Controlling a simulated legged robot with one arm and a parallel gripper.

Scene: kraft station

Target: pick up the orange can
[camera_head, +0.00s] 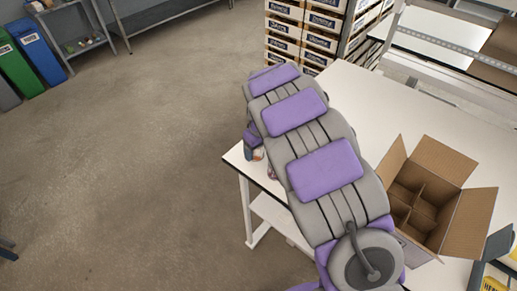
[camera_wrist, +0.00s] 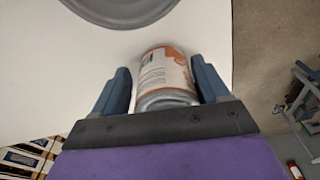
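The orange can (camera_wrist: 165,75) has an orange and white label with small print. In the wrist view it is between the two blue-grey fingers of my gripper (camera_wrist: 162,82). One finger is on each side, very close to the can. I cannot tell whether they press on it or leave a thin gap. In the head view, my arm hides most of this area. A small part of the can (camera_head: 258,154) shows by my gripper (camera_head: 251,138) at the left edge of the white table (camera_head: 233,158).
A grey round object (camera_wrist: 120,8) is on the white surface beyond the can. An open cardboard box with dividers (camera_head: 458,170) stands on the table to the right of my arm. Stacked boxes (camera_head: 303,30) are behind the table. The floor (camera_head: 130,150) at left is clear.

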